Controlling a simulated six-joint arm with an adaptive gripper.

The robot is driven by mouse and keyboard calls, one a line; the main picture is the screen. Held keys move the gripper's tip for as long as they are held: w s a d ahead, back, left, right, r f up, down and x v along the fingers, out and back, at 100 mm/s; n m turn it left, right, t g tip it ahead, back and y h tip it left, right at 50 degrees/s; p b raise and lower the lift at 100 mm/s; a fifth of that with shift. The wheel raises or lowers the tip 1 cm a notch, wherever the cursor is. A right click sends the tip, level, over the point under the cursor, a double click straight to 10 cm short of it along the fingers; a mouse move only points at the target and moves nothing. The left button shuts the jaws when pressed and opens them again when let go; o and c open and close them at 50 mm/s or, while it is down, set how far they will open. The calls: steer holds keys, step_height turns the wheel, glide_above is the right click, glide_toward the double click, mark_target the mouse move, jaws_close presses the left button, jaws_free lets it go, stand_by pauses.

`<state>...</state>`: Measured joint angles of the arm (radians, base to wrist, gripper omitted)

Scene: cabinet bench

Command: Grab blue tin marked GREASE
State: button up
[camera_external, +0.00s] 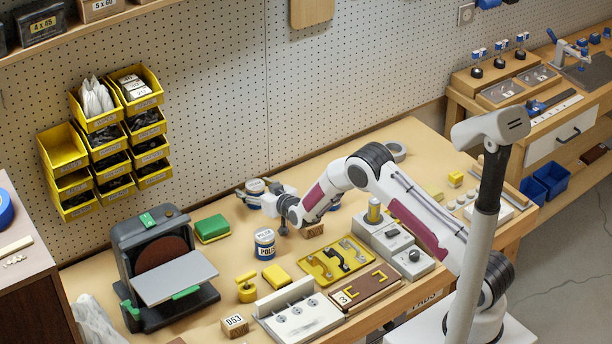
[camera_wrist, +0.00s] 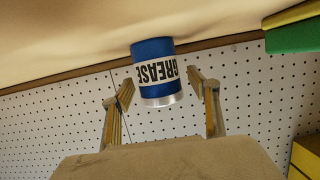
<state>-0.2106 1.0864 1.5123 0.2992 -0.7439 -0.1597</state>
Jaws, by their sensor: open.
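The blue tin marked GREASE (camera_wrist: 153,52) stands in the middle of the wrist view, which shows the bench upside down. It has a white label band and a silver rim. My gripper (camera_wrist: 152,88) is open, with one finger on each side of the tin's silver end; I cannot tell whether either finger touches it. In the external view, the GREASE tin (camera_external: 255,186) is near the back of the bench by the pegboard, partly hidden by my gripper (camera_external: 262,192), which reaches it from the right.
A second blue tin, marked POLISH (camera_external: 264,245), stands in front of my gripper. A wooden block (camera_external: 312,230) sits under my wrist. A green and yellow sponge (camera_external: 212,229) lies left, with a sander (camera_external: 150,245) beyond. A yellow tray (camera_external: 317,268) lies in front.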

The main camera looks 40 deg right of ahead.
mark_target(255, 184)
steer(key=c, duration=1.4)
steer(key=shift+r, duration=0.15)
steer(key=shift+r, duration=4.9)
